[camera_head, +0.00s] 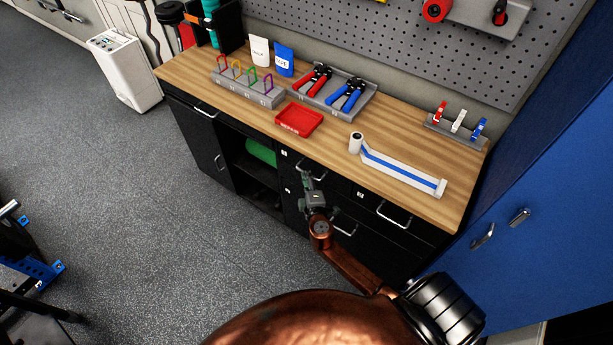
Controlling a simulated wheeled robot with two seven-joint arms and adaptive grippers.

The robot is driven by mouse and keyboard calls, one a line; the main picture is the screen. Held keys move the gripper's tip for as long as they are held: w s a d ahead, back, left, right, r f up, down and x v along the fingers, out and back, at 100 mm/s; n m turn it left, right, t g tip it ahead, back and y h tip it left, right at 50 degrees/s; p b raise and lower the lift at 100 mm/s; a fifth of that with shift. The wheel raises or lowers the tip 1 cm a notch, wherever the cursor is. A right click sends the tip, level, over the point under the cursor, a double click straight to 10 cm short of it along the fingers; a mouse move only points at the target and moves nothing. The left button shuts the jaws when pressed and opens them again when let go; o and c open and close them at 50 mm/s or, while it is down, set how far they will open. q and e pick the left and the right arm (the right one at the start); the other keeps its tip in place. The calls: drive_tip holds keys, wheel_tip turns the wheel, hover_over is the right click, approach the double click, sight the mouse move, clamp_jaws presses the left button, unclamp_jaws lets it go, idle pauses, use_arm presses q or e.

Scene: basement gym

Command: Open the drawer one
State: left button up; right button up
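The black workbench has several drawers under its wooden top. The upper drawer just right of the open shelf (292,160) carries a small white label, seemingly a 1, and looks closed. Its silver handle (314,175) is partly behind my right gripper. My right gripper (308,181) is at this handle, with its fingers pointing toward the drawer front. I cannot tell whether the fingers touch or enclose the handle, or how far apart they are. My copper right arm comes in from the bottom. My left gripper is not in view.
Another upper drawer with a handle (394,216) is to the right, and a lower handle (344,228) is behind my arm. A red tray (298,119) and a white-blue holder (400,169) stand on the top. A blue cabinet (545,190) bounds the right; floor is open left.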

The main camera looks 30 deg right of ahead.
drive_tip(key=shift+s+d, duration=0.1)
drive_tip(key=shift+d, duration=0.3)
drive_tip(key=shift+r, duration=0.2)
drive_tip(key=v, duration=0.9)
drive_tip(key=shift+a+p, duration=0.25)
drive_tip(key=shift+p, duration=0.05)
drive_tip(key=shift+f, duration=0.1)
idle(0.5)
drive_tip(key=v, duration=1.2)
